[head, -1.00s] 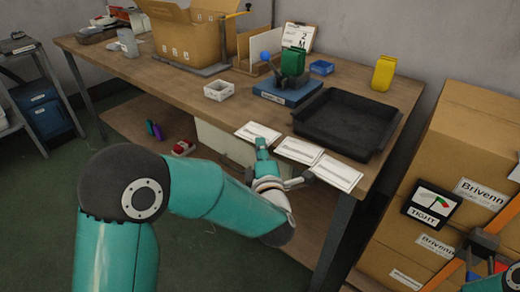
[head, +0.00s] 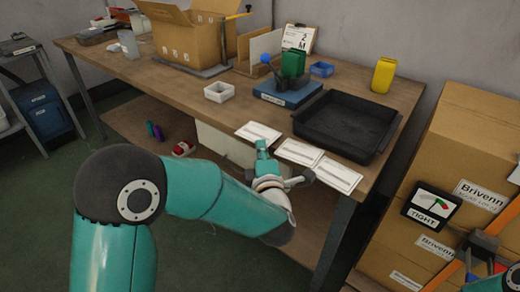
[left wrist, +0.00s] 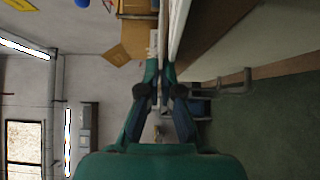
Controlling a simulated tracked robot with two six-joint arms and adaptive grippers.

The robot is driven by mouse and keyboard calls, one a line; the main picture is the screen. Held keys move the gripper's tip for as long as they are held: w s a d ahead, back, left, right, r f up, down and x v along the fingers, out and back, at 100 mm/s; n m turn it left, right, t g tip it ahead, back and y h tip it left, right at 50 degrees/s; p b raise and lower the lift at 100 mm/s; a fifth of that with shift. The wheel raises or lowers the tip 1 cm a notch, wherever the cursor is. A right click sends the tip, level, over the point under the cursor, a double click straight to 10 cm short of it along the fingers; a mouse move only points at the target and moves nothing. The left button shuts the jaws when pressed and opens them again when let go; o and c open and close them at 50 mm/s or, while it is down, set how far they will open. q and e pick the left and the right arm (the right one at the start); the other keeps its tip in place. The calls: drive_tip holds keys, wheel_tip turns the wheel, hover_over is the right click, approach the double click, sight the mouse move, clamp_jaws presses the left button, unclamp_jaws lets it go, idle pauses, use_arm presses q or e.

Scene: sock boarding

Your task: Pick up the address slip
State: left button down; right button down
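Three white slips lie along the front edge of the workbench: a left slip (head: 258,132), a middle slip (head: 299,150) and a right slip (head: 339,173). I cannot tell which one is the address slip. My left gripper (head: 261,148) is at the bench edge, its fingers pointing up toward the gap between the left and middle slips. In the left wrist view its fingertips (left wrist: 160,72) are close together beside a white edge-on strip (left wrist: 176,28). Whether they grip a slip is unclear.
On the workbench (head: 180,80) are a black tray (head: 345,124), a white box (head: 219,92), a blue base (head: 286,93) with a green block (head: 293,63), and a yellow container (head: 384,74). Cartons (head: 450,150) with a TIGHT sign (head: 431,205) stand at the right.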

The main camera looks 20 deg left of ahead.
use_arm(q)
drive_tip(key=shift+r, duration=0.8)
drive_tip(key=shift+s, duration=0.1)
drive_tip(key=s+d+r, duration=0.2)
drive_tip(key=s+d, duration=0.1)
drive_tip(key=s, duration=0.3)
drive_tip(key=s+d+r, duration=0.3)
drive_tip(key=s, duration=0.3)
drive_tip(key=shift+s, duration=0.3)
